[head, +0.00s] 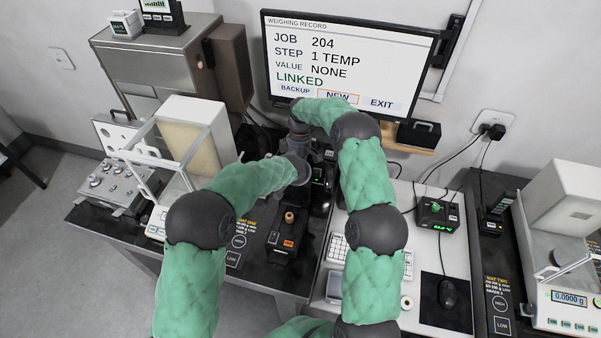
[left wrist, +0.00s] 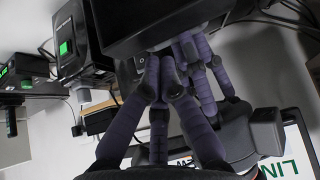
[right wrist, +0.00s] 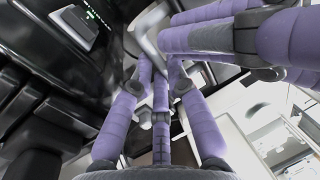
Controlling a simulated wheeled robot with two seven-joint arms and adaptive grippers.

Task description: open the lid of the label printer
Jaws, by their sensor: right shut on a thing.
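The label printer (head: 320,180) is a small dark box with a green light, on the black table in the middle of the head view, largely hidden by my arms. A big dark casing, apparently the printer, fills the top of the left wrist view (left wrist: 150,22). My left gripper (head: 301,167) is beside it, its fingertips (left wrist: 162,72) drawn together close to the casing. My right gripper (head: 299,108) is behind it, with fingers (right wrist: 158,75) closed on a part that seems to be the lid. The lid's exact position is hidden.
A monitor (head: 345,60) stands close behind my grippers. A glass-sided balance (head: 180,140) is to the left.

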